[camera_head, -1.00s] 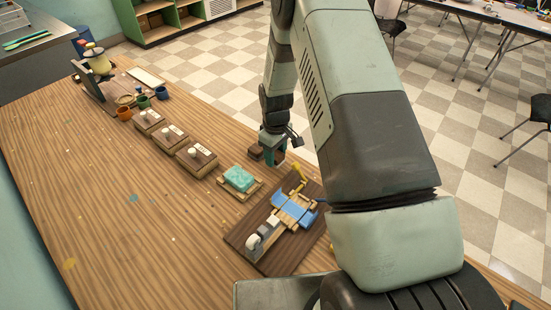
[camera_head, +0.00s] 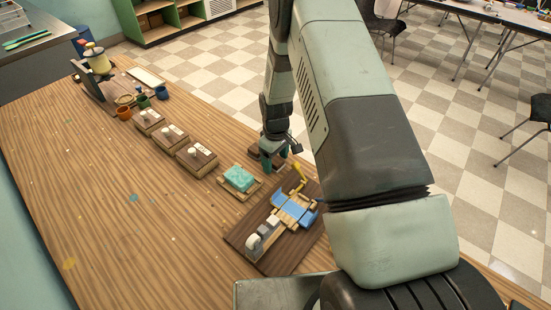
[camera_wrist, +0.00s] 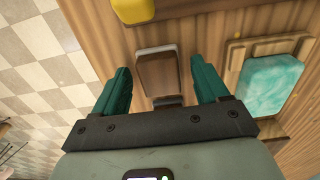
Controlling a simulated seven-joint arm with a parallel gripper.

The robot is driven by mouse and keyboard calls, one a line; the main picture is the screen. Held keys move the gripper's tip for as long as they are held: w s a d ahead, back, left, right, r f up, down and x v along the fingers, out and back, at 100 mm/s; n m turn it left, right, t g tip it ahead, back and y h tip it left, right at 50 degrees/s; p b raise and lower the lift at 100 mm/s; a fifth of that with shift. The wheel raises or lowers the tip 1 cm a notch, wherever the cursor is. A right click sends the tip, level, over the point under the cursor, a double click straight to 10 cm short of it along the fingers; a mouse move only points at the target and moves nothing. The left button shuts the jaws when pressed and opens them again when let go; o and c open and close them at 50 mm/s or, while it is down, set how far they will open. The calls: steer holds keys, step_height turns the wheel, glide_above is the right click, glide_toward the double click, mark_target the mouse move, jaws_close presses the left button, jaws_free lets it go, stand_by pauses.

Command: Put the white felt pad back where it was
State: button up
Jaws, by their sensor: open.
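My gripper (camera_head: 272,164) is low over the right edge of the table. In the wrist view my gripper (camera_wrist: 161,66) is open. Its two green fingers stand either side of a brown block (camera_wrist: 158,77) with a pale strip along its far edge. The block lies on the wood, and I see gaps between it and the fingers. I cannot tell for sure which thing is the white felt pad. The block's pale strip may be part of it; a flat white panel (camera_head: 146,77) also lies at the table's far end.
A teal soap bar (camera_head: 238,178) sits on a wooden rack beside my gripper, also in the wrist view (camera_wrist: 268,84). A dark board (camera_head: 282,250) with blue panels and a yellow handle is close in front. Several knobbed boxes (camera_head: 197,158) and cups stand farther back.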

step_height(320, 180, up, 12)
step_height(320, 180, up, 13)
steer(key=m+t, duration=0.1)
steer(key=m, duration=0.1)
glide_above(276, 159)
steer(key=s+d, duration=0.1)
steer(key=s, duration=0.2)
steer(key=s+d+r+m+t, duration=0.2)
steer(key=s+r, duration=0.6)
steer(key=r, duration=0.3)
steer(key=s+d+r+m+t, duration=0.1)
steer(key=s+r+m, duration=0.1)
steer(key=s, duration=0.7)
steer(key=s+d+r+m+t, duration=0.1)
steer(key=s+r, duration=0.4)
steer(key=s, duration=0.5)
steer(key=shift+s+d+r+m+t, duration=0.15)
steer(key=shift+r+m+t, duration=0.15)
steer(key=shift+m, duration=0.5)
